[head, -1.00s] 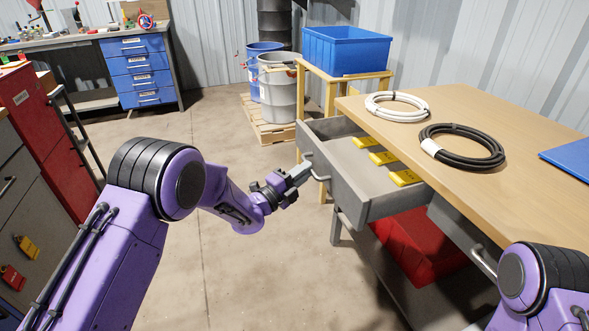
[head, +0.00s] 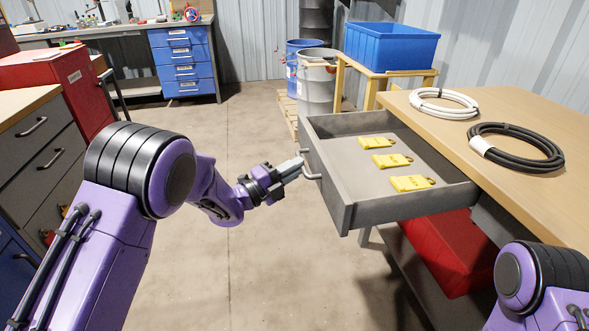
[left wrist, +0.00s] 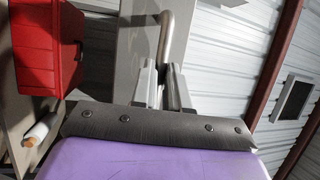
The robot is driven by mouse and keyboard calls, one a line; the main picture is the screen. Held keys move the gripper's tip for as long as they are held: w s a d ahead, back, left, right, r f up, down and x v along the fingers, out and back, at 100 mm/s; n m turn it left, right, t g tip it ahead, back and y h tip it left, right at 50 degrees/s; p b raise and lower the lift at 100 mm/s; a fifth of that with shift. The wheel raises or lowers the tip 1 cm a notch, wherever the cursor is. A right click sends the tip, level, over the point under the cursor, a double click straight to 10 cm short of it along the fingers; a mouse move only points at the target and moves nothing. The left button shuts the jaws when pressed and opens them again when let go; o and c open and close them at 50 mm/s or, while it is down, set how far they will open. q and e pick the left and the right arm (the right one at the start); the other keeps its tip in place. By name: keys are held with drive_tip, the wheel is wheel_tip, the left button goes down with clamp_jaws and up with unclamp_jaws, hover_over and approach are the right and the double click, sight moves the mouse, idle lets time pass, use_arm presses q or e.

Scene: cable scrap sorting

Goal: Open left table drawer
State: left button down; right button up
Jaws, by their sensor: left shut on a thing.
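The left table drawer (head: 345,200) is grey and stands pulled well out from under the wooden table (head: 500,130) in the head view. Several yellow tags or padlock-like pieces lie on its floor, such as the middle one (head: 392,160). My left gripper (head: 298,163) is at the drawer's front and shut on the metal bar handle (head: 311,168). In the left wrist view the fingers (left wrist: 160,85) are at the handle (left wrist: 166,35). My right gripper is out of view; only part of my right arm shows at lower right.
A white cable coil (head: 445,103) and a black cable coil (head: 515,148) lie on the tabletop. A blue bin (head: 390,47) stands on a wooden stand behind. The floor left of the drawer is clear.

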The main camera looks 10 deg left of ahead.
use_arm(q)
drive_tip(key=c, duration=1.1)
unclamp_jaws()
drive_tip(key=v, duration=1)
drive_tip(key=shift+s+a+f+b, duration=0.15)
drive_tip(key=shift+s+b, duration=0.1)
drive_tip(key=shift+b, duration=0.05)
